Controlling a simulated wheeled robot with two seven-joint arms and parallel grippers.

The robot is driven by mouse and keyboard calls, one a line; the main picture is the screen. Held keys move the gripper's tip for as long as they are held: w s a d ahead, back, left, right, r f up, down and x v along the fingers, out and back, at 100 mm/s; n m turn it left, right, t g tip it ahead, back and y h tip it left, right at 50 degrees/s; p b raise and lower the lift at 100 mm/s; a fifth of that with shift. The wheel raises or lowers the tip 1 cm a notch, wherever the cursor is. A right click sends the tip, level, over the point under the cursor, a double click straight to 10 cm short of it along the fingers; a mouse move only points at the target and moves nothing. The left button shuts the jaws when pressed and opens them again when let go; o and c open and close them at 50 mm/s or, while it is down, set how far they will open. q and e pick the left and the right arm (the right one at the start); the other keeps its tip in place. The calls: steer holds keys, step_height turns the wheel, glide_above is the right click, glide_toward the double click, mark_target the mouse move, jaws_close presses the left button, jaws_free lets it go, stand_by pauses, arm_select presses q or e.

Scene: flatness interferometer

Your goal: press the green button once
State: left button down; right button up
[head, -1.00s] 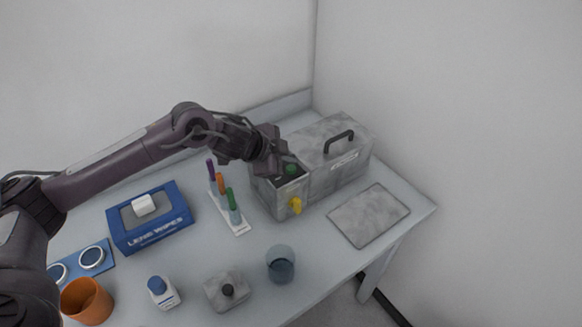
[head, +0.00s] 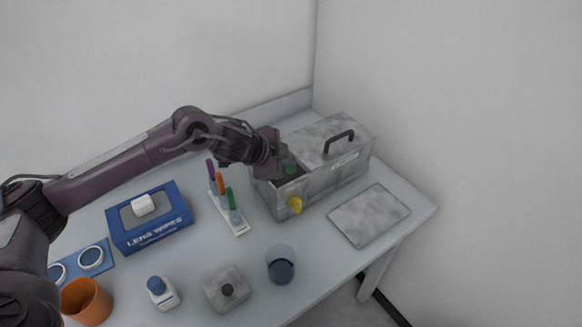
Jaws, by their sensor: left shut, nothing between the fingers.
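The green button (head: 290,169) sits on the dark top panel at the left end of the grey interferometer box (head: 325,180). A yellow knob (head: 295,205) is on the front of that end. My left gripper (head: 272,172) is shut and empty. It is just left of the green button and partly covers the panel there. I cannot tell whether its fingertips touch the panel. My right gripper is not in view.
A pen rack (head: 240,228) with several coloured pens stands left of the box. A blue lens wipes box (head: 150,240), an orange cup (head: 87,302), a white bottle (head: 163,293), a grey block (head: 227,290) and a glass (head: 281,265) stand nearby. A grey plate (head: 369,216) lies to the right.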

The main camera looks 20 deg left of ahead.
mark_target(287, 170)
arm_select(q)
steer(key=shift+f, duration=0.45)
steer(key=shift+r, duration=0.1)
stand_by(0.4)
steer(key=shift+r+p, duration=0.75)
steer(key=shift+r, duration=0.05)
step_height(287, 170, up, 5)
steer(key=p, duration=0.5)
steer(key=shift+r, duration=0.1)
stand_by(0.6)
